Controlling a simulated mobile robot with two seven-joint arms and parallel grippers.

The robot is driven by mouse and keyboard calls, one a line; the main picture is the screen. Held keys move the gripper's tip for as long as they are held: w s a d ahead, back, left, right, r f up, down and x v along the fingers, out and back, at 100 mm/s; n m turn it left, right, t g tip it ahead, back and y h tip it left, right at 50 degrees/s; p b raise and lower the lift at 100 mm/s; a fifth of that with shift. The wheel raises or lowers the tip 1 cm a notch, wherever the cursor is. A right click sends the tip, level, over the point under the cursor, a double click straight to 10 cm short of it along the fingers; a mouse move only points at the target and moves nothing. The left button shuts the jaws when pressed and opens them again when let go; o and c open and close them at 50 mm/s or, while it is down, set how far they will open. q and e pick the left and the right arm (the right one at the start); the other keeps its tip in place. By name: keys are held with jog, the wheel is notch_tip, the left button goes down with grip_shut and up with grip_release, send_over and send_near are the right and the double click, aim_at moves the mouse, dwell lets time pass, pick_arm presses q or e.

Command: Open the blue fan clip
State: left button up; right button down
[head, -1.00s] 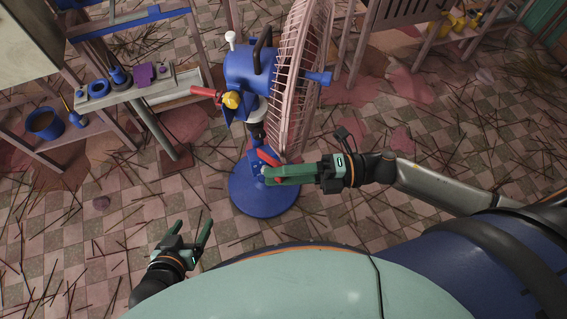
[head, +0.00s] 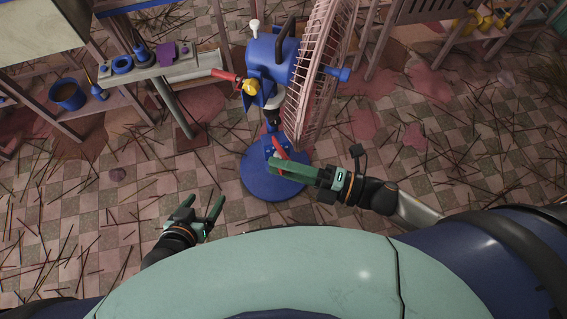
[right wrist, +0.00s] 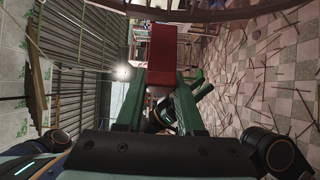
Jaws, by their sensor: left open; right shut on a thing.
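The blue fan (head: 272,60) with its pink cage (head: 316,72) stands upright on a round blue base (head: 262,187). A red lever (head: 280,146) sits low on its post, just above the base, beside a small blue part. My right gripper (head: 276,164) is shut on this lever. In the right wrist view the red lever (right wrist: 162,52) stands between the two green fingers (right wrist: 160,84). The fingers hide part of the lever and blue part in the head view. My left gripper (head: 207,203) is open and empty, low and left of the base.
A side table (head: 150,68) with small blue and purple items stands at upper left, with a blue pot (head: 68,97) beside it. A red handle (head: 225,75) and yellow knob (head: 249,88) stick out from the fan. Thin sticks litter the tiled floor.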

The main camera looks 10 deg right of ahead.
jog(key=c, duration=0.9)
grip_release()
jog(key=o, duration=0.4)
jog(key=shift+d, duration=0.1)
jog(key=v, duration=1.2)
jog(key=shift+s+d, duration=0.15)
